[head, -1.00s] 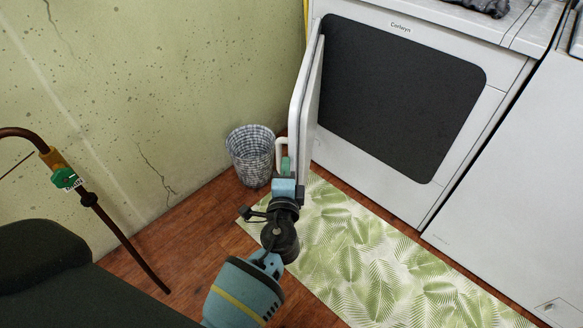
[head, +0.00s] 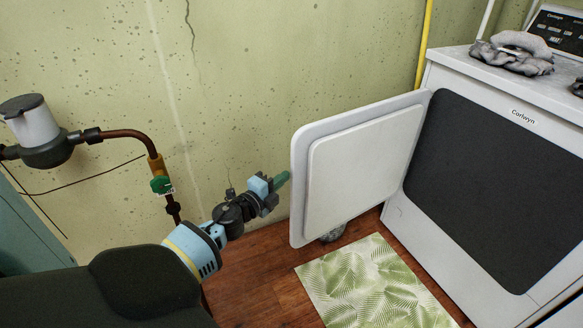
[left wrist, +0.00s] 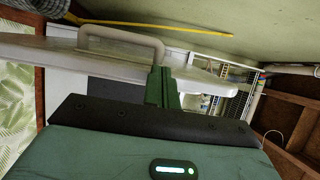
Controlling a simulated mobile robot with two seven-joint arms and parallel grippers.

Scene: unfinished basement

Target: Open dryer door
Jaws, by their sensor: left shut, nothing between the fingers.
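The white dryer (head: 493,150) stands at the right in the head view, with a dark panel on its front. Its door (head: 362,165) stands wide open, hinged at the left side of the front, with its inner face toward me. In the left wrist view, the white bar handle (left wrist: 122,37) shows on the door's outer side. My left gripper (head: 282,179) is shut and empty by the door's free edge. Its green fingers (left wrist: 162,88) appear beside the handle, not around it; whether they touch the door is unclear. My right gripper is not in view.
A leaf-patterned mat (head: 372,282) lies on the wood floor before the dryer. A basket (head: 333,233) is mostly hidden behind the door. Grey cloth (head: 512,55) lies on the dryer top.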

